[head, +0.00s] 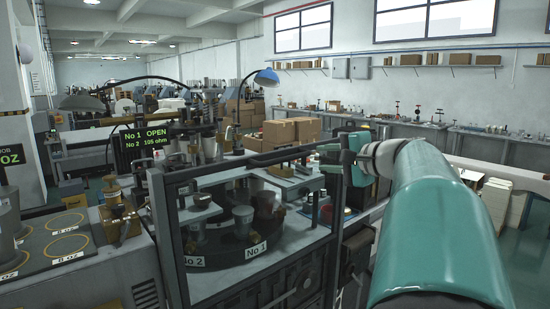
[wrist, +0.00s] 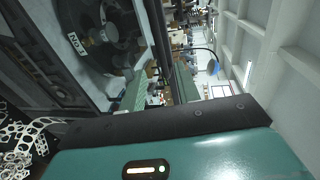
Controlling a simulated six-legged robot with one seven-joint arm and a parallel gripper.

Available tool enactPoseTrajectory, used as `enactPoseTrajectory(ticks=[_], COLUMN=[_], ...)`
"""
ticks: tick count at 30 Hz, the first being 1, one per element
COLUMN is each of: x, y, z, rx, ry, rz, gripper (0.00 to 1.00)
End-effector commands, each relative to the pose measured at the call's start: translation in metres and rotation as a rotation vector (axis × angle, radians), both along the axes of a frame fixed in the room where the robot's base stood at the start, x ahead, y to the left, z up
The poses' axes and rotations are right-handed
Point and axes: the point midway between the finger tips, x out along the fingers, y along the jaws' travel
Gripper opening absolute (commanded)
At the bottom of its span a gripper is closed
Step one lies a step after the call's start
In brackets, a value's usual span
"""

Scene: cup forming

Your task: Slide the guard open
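The guard is a clear panel in a dark frame (head: 160,235) across the front of the machine in the head view. It stands in front of a dark round table marked No 1 and No 2. My gripper (head: 343,160) is at the upper right corner of the guard frame. In the wrist view its two green fingers (wrist: 158,92) stand apart with a gap between them. A dark frame bar (wrist: 155,35) runs down toward that gap; I cannot tell whether the fingers touch it. My forearm hides part of the machine's right side.
The round table (head: 225,252) carries metal cups and tooling behind the guard. A green-lettered display (head: 143,138) reads No 1 OPEN and No 2 105 ohm. Cardboard boxes (head: 292,130) stand behind. A counter with marked rings (head: 65,245) is at the left.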

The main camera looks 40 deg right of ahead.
Motion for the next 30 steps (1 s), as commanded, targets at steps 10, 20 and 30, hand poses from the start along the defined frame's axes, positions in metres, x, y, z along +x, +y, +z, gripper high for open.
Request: enactPoseTrajectory(ticks=[10, 20, 30], x=[0.057, 0.116, 0.13], y=[0.002, 0.003, 0.004], z=[-0.014, -0.025, -0.027], rx=[0.0, 0.001, 0.001], ry=[0.003, 0.003, 0.002], rz=[0.002, 0.004, 0.003], gripper=[0.32, 0.32, 0.32])
